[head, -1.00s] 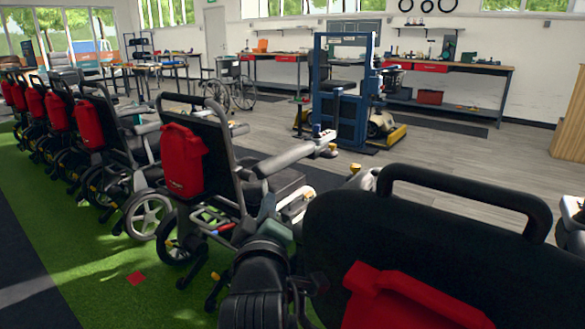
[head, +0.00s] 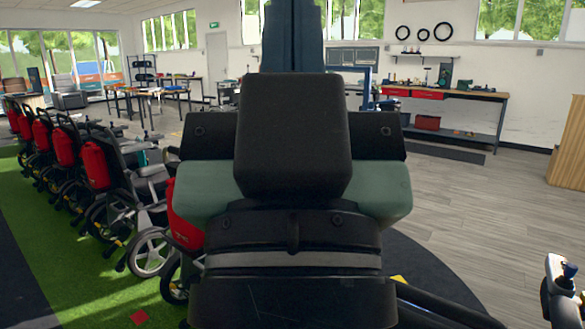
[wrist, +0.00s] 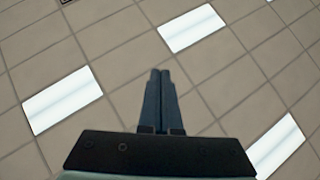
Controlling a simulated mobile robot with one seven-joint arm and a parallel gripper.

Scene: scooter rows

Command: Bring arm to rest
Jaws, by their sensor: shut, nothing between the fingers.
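My arm fills the middle of the head view, folded upright close to the camera. In the wrist view my gripper (wrist: 160,75) is shut, its two dark fingers side by side with nothing between them. It points up at the tiled ceiling (wrist: 100,50) with its bright light panels. No object is near the fingertips. The arm hides the middle of the room in the head view.
A row of scooters with red bags (head: 66,145) stands on green turf (head: 40,230) at left. A workbench (head: 455,98) is at the back right. Part of another scooter (head: 565,285) shows at lower right. Wooden floor (head: 460,200) is open at right.

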